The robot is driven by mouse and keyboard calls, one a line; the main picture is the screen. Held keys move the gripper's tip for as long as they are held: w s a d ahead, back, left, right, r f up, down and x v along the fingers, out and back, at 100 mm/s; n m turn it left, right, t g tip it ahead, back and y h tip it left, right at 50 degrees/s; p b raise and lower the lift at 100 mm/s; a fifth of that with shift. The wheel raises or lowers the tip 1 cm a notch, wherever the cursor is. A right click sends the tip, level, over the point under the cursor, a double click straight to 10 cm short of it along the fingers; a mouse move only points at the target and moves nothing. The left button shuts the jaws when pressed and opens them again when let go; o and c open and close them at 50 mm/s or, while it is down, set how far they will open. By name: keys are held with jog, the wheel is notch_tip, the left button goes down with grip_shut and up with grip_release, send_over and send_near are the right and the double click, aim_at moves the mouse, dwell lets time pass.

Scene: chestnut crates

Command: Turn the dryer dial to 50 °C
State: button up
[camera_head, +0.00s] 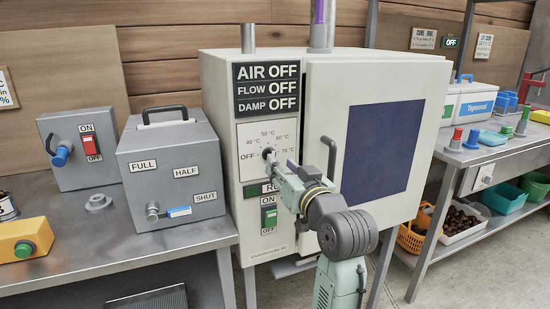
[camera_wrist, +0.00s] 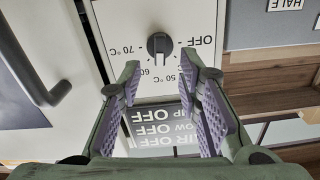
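The dryer (camera_head: 325,70) is a pale cabinet with a dial (camera_head: 268,152) on the white plate left of its door. The plate is marked OFF, 40, 50, 60 and 70 °C. In the wrist view, which is upside down, the dark dial knob (camera_wrist: 159,46) lies just beyond my fingertips, centred between them. In the head view my gripper (camera_head: 279,168) is close in front of the dial.
The dryer display (camera_head: 268,88) reads AIR OFF, FLOW OFF, DAMP OFF. A green switch (camera_head: 269,216) sits below the dial. The dark door handle (camera_head: 329,158) stands out close right of my gripper. A grey box (camera_head: 172,165) with FULL, HALF and SHUT labels stands left of the dryer.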

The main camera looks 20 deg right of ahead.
jog(key=w, duration=0.5)
jog(key=shift+a+p, duration=0.1)
jog(key=shift+p, duration=0.3)
jog(key=shift+c, duration=0.6)
grip_shut()
